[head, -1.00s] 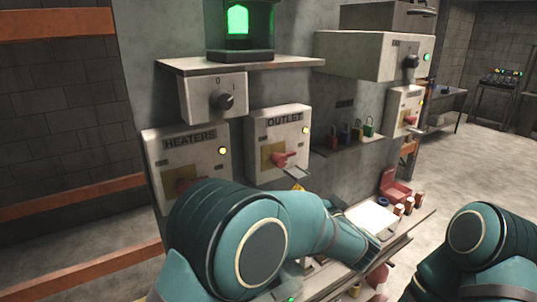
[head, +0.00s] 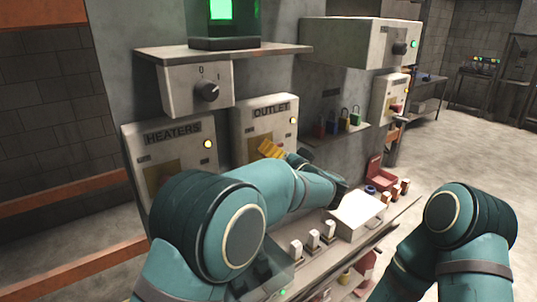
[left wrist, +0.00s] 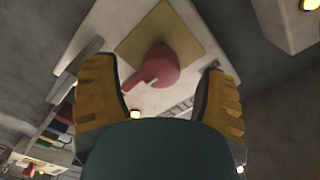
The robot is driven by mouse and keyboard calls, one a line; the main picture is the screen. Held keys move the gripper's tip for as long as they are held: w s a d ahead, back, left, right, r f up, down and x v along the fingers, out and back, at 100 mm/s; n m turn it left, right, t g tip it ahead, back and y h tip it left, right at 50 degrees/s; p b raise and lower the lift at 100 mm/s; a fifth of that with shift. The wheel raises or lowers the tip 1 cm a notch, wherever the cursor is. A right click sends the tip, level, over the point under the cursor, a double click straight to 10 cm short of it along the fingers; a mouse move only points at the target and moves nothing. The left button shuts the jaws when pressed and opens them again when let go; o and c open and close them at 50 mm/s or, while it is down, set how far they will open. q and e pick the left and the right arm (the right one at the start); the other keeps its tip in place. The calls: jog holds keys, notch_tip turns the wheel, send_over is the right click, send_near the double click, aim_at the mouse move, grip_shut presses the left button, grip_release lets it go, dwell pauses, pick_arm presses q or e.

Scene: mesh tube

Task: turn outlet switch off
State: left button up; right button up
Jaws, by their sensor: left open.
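The OUTLET box (head: 258,128) is on the grey wall panel, right of the HEATERS box (head: 172,133). Its lamp (head: 293,121) glows yellow. In the left wrist view, its red rotary handle (left wrist: 155,67) stands out from a yellow plate (left wrist: 135,45). In the head view my left gripper and arm hide the handle. My left gripper (head: 271,149) is in front of the box. In the left wrist view, the open left gripper (left wrist: 158,95) has one yellow finger on each side of the handle, apart from it. My right arm shows at the right; its gripper is out of sight.
A grey rotary knob box (head: 183,92) hangs under a shelf above. A rack of coloured padlocks (head: 344,121) is to the right. A ledge (head: 300,285) with small white switches lies below. Another switch box (head: 388,98) is further right.

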pick_arm(q)
jog(key=shift+x, duration=1.1)
jog(key=c, duration=1.2)
